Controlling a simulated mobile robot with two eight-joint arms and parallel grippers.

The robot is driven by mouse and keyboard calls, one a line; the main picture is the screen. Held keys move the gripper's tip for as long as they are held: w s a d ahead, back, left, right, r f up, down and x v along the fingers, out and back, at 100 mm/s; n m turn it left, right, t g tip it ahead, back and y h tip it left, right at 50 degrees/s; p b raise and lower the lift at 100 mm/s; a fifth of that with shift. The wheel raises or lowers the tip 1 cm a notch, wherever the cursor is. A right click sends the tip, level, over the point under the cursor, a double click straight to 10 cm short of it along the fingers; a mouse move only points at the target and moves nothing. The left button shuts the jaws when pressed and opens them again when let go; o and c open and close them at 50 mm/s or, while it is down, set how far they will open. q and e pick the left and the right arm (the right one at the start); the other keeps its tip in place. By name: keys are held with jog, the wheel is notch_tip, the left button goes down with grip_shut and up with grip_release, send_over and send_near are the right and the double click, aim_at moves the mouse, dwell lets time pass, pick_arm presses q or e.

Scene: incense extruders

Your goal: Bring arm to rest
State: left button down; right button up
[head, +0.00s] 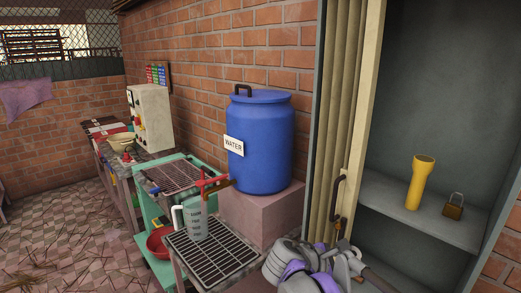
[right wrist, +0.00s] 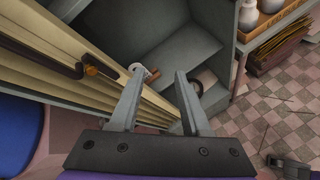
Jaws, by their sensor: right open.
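My right gripper (right wrist: 160,88) is open in the right wrist view. Its two grey fingers stand apart, with nothing held between them. Beyond the fingertips is the open grey cabinet (right wrist: 110,35). My right arm (head: 308,267) is at the bottom of the head view, in front of the cabinet and beside the folded beige door (head: 347,110). The door's dark handle (head: 337,195) is just above the arm. The door also shows left of the fingers in the wrist view (right wrist: 45,40). My left gripper is in neither view.
A yellow flashlight (head: 420,183) and a padlock (head: 454,206) stand on the cabinet shelf. A blue water barrel (head: 265,145) stands on a block left of the door. A measuring jug (head: 194,220) is on a black rack (head: 222,262). Tiled floor lies open at left.

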jog(key=s+a+f+m+y, duration=0.2)
jog(key=s+f+m+y, duration=0.3)
jog(key=s+f+m, duration=0.3)
jog(key=s+a+f+m+y, duration=0.2)
jog(key=s+f+m+y, duration=0.3)
jog(key=s, duration=1)
notch_tip(320, 180, down, 5)
jog(key=m, duration=0.3)
jog(key=shift+a+r+m, duration=0.2)
jog(key=shift+a+m, duration=0.15)
jog(key=shift+m, duration=0.05)
